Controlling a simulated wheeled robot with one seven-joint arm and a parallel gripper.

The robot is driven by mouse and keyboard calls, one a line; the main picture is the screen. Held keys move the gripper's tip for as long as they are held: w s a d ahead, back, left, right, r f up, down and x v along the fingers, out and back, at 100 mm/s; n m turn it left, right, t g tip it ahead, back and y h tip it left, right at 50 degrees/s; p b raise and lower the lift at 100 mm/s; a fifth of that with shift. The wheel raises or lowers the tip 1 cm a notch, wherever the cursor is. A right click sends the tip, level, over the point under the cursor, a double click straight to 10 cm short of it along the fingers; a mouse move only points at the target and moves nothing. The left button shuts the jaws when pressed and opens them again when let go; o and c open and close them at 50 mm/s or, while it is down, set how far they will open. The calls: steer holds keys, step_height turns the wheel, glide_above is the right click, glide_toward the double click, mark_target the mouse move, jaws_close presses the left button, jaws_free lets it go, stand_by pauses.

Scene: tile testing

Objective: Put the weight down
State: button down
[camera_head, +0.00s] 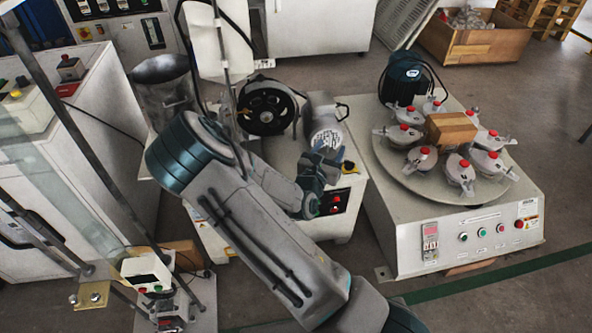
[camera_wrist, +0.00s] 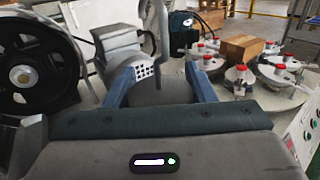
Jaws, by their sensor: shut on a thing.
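My gripper (camera_head: 322,163) is over the white machine in the middle of the head view. In the wrist view its two blue fingers (camera_wrist: 159,82) are spread wide and shut on a grey rounded body (camera_wrist: 160,92), which I take to be the weight. Its underside is hidden behind my gripper's body. In the head view my arm and gripper cover most of the weight, and I cannot tell whether it touches anything below.
A black wheel (camera_head: 267,107) stands left of my gripper. A perforated plate (camera_head: 327,139) is just beyond it. On the right, a round table (camera_head: 400,178) carries several red-knobbed holders and a brown block (camera_head: 451,129). Bare floor lies in front.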

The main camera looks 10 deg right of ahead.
steer(key=shift+w+d, duration=0.1)
steer(key=w+a+f+b, duration=0.1)
steer(key=w+a+f, duration=0.1)
steer(key=w, duration=0.1)
steer(key=w+a+f+b, duration=0.2)
steer(key=a, duration=0.1)
steer(key=w+a+f+b, duration=0.1)
steer(key=w+a+f, duration=0.1)
steer(key=w+f, duration=0.1)
steer(key=shift+w+a, duration=0.3)
step_height(320, 180, down, 4)
steer(key=shift+b, duration=1.15)
steer(key=shift+r, duration=0.1)
steer(key=c, duration=0.6)
jaws_free()
steer(key=shift+f, duration=0.25)
